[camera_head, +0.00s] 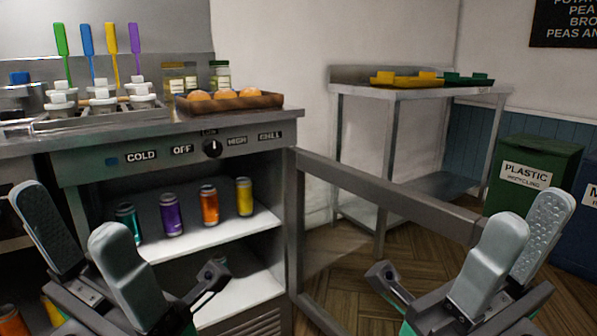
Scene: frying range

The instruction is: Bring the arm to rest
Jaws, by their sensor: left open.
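My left gripper (66,214) is at the lower left, in front of the open fridge. Its two grey fingers stand apart and nothing is between them. My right gripper (531,212) is at the lower right, in front of the waste bins. Its fingers overlap in this view, but the textured inner pad of one shows and a gap is seen at the tips. It holds nothing that I can see.
The fridge door (400,196) stands open between my grippers. Several cans, one purple (171,214), stand on the fridge shelf (222,233). A wooden tray (262,102) of buns is on the counter. A steel table (388,152) and green bin (520,172) stand behind.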

